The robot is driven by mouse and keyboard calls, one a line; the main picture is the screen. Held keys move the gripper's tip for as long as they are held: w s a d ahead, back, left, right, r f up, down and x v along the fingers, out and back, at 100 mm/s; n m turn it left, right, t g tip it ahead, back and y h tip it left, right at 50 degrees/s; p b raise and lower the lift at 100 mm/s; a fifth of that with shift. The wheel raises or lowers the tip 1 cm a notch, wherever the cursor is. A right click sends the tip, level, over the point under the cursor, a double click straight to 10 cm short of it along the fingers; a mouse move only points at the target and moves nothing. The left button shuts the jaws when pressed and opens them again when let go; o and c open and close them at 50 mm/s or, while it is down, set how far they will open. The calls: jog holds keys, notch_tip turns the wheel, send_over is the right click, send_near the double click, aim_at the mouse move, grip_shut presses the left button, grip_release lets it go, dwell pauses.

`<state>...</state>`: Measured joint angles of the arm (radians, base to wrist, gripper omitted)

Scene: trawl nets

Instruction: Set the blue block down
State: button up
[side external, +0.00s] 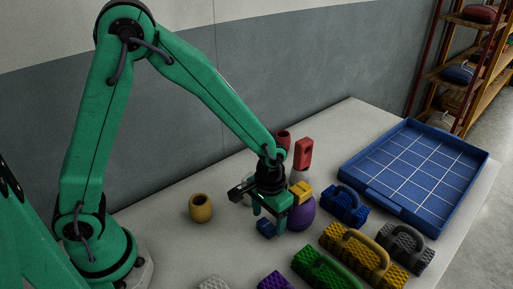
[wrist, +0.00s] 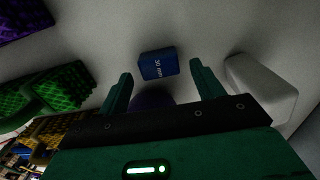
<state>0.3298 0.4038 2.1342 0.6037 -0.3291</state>
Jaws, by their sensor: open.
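The blue block (side external: 266,229) is a small dark blue cube on the grey table, just below my gripper (side external: 268,216). In the wrist view the blue block (wrist: 158,65) lies slightly tilted between the lines of my two fingers, around the tips, with a gap on each side. It bears pale markings. My gripper (wrist: 161,75) is open, its fingers apart and not touching the block. The side view does not show clearly how far the fingertips are above the table.
A purple rounded vessel (side external: 302,215) stands close right of my gripper. A yellow pot (side external: 201,208) is left, a red block (side external: 303,153) behind. Ridged handled blocks, including a green one (side external: 325,270), fill the front right. A blue gridded tray (side external: 372,196) lies far right. Table between pot and gripper is clear.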

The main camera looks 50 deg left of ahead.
aim_at(268, 223)
notch_tip(268, 223, up, 10)
dwell(0.5)
dwell(0.5)
jog(key=s+a+r+t, duration=0.5)
jog(key=s+a+r, duration=0.6)
jog(key=s+r, duration=0.1)
jog(key=shift+s+a, duration=0.15)
jog(key=shift+a, duration=0.2)
jog(key=shift+s+a+r+t, duration=0.1)
jog(key=shift+s+a+t, duration=0.2)
jog(key=shift+s, duration=0.2)
jog(key=shift+c, duration=0.5)
jog(key=shift+c, duration=1.1)
